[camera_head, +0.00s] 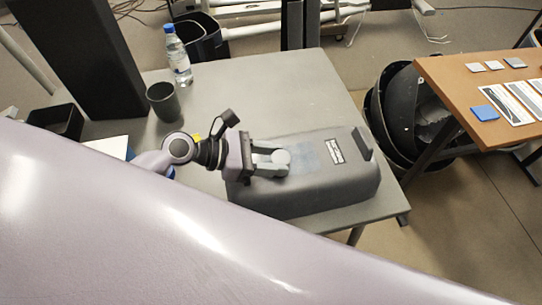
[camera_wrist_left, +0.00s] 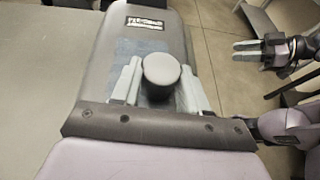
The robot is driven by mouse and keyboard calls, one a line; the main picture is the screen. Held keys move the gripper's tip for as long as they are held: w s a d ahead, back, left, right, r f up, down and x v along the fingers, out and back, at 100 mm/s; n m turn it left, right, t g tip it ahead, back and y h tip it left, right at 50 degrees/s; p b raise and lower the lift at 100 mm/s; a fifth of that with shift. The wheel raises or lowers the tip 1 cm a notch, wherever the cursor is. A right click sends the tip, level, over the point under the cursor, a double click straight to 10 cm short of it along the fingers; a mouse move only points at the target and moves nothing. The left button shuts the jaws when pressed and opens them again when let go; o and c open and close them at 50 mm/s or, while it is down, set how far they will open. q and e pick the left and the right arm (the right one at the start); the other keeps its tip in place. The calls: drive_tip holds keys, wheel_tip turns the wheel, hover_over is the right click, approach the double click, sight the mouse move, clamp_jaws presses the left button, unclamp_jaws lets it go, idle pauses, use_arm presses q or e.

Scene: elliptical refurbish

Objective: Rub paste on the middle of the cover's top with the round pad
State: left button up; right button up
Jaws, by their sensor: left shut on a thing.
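The grey cover (camera_head: 345,183) lies on the grey table, with a black-and-white label and a raised dark end at its right. A faint bluish smear of paste (camera_head: 306,154) spreads over the middle of its top; it also shows in the left wrist view (camera_wrist_left: 126,50). My left gripper (camera_head: 276,161) is shut on the round pad (camera_wrist_left: 161,67), low over the top beside the smear. I cannot tell whether the pad touches the cover; its underside is hidden. My right gripper (camera_wrist_left: 250,50) shows only in the left wrist view, off the cover's right side, apparently empty.
A dark cup (camera_head: 163,103) and a water bottle (camera_head: 178,55) stand at the back left of the table (camera_head: 268,92). The table's middle behind the cover is clear. A wooden table (camera_head: 470,95) with cards stands at the right, beside black bins.

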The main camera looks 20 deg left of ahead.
sight(272, 158)
use_arm(q)
wheel_tip(272, 158, up, 2)
drive_tip(key=shift+r+p, duration=0.1)
drive_tip(key=shift+p, duration=0.5)
drive_tip(key=shift+r, duration=1.8)
drive_tip(key=shift+r, duration=1.5)
drive_tip(key=a+r+n+t, duration=0.1)
drive_tip(key=a+r, duration=0.4)
drive_tip(key=a, duration=0.2)
drive_tip(key=shift+w+a+r+y, duration=0.2)
drive_tip(key=shift+w+a+y, duration=0.1)
drive_tip(key=shift+w, duration=0.15)
